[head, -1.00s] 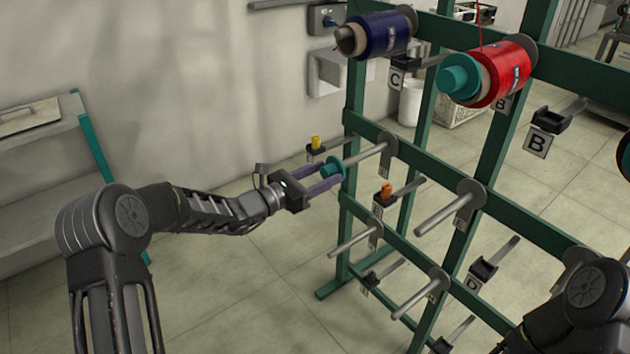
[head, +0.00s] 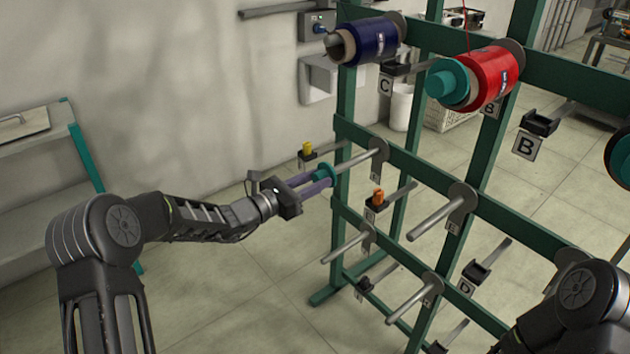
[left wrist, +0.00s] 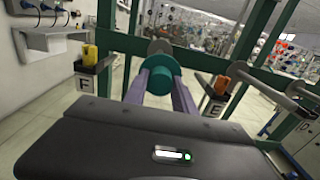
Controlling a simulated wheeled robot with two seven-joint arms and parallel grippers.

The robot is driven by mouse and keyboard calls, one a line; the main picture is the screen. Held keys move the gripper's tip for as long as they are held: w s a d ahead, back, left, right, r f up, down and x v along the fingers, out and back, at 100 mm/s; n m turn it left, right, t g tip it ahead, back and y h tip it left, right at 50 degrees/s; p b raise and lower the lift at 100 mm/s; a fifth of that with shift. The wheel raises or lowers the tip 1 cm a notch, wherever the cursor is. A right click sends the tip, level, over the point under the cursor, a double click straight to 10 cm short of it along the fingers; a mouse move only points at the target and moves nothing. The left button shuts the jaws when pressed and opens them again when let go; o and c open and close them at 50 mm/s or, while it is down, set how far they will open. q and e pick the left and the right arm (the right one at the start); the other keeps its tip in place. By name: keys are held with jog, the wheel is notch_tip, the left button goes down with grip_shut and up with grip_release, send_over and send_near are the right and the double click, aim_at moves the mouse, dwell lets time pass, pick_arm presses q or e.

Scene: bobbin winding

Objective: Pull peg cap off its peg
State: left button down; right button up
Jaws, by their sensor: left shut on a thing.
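The teal peg cap (head: 324,174) is at the front end of a grey peg (head: 358,160) on the green rack. My left gripper (head: 318,181) is shut on the cap, its two purple fingers on either side of it. In the left wrist view the cap (left wrist: 158,76) sits between the fingertips, with the peg's round plate (left wrist: 160,47) behind it. I cannot tell whether the peg's end is still inside the cap. Of my right side only a dark arm part shows at the lower right; its gripper is out of view.
The green rack (head: 487,148) carries a blue spool (head: 372,42), a red spool (head: 490,78) with a teal cap, and several bare pegs. A small yellow bobbin (head: 307,149) and an orange one (head: 377,197) sit on holders near the gripper. A shelf (head: 40,150) stands at left.

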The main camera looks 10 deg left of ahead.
pick_arm(q)
jog(key=shift+f, duration=0.1)
dwell(0.3)
jog(key=shift+a, duration=0.1)
jog(key=shift+v, duration=3)
